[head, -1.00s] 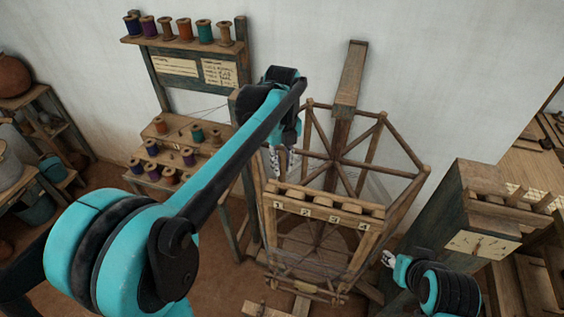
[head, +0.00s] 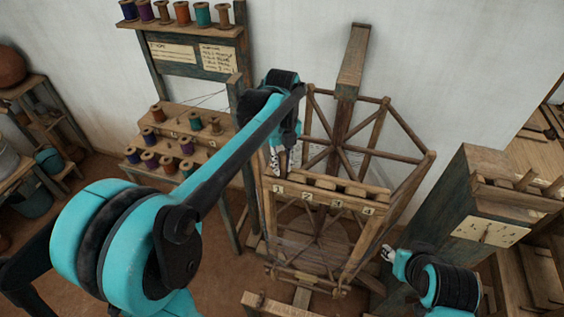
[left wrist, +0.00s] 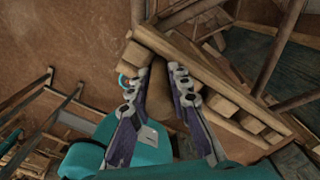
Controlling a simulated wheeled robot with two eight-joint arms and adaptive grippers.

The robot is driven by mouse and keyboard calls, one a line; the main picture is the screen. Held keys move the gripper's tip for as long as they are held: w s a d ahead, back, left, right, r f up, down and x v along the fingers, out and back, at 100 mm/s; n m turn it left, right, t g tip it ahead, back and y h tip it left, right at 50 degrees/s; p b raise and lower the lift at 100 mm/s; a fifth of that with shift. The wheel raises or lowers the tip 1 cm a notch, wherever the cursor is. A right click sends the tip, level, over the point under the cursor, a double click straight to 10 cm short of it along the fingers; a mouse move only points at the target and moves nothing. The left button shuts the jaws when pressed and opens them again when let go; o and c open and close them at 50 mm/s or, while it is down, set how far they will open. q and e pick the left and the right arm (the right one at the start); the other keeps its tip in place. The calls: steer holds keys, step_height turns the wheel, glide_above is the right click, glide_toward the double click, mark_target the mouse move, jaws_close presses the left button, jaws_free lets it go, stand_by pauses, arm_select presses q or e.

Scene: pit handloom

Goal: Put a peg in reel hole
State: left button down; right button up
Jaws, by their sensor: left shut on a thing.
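The reel (head: 372,140) is a wooden frame with spokes. Its front rail (head: 325,199) has blocks with gaps along the top and labels 1 to 4. My left gripper (head: 277,160) is above the rail's left end, near label 1. In the left wrist view its fingers (left wrist: 158,92) are shut on a brown wooden peg (left wrist: 161,100), partly hidden between them, in front of the rail (left wrist: 205,75). I cannot tell whether the peg touches a hole. My right gripper (head: 389,254) is low, right of the reel; its finger gap is too small to judge.
A stepped rack (head: 185,140) with several thread spools stands left. A low wooden beam (head: 285,308) lies in front of the reel.

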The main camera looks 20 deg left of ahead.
mark_target(282, 154)
arm_select(q)
steer(key=shift+f, duration=0.3)
steer(key=c, duration=0.9)
jaws_free()
steer(key=shift+r, duration=0.15)
steer(key=shift+r+p, duration=2.45)
steer(key=shift+r, duration=1)
